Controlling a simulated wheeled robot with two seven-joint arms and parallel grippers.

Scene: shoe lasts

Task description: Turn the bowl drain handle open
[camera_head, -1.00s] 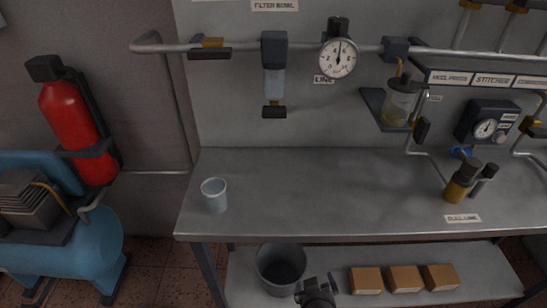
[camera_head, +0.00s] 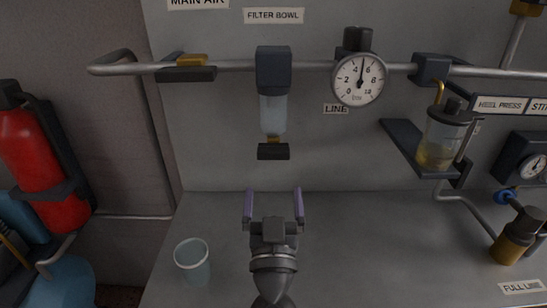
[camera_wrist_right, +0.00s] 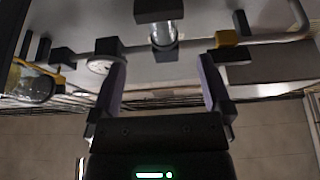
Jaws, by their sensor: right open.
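The filter bowl (camera_head: 273,113) hangs under a dark block on the air pipe, below its FILTER BOWL label. Its drain handle (camera_head: 273,151) is a dark bar at the bottom, with a small brass part just above it. My right gripper (camera_head: 273,205) is open and empty, below the drain handle and apart from it. In the right wrist view the two fingers of the right gripper (camera_wrist_right: 160,85) stand wide apart. The clear bowl (camera_wrist_right: 163,33) and the dark handle (camera_wrist_right: 158,10) show beyond them, near the top. My left gripper is out of view.
A clear cup (camera_head: 193,262) stands on the bench (camera_head: 390,235) at the left. A line gauge (camera_head: 358,79) and a lubricator jar (camera_head: 443,138) are to the right of the bowl. A brass-handled valve (camera_head: 187,66) is on the pipe at the left.

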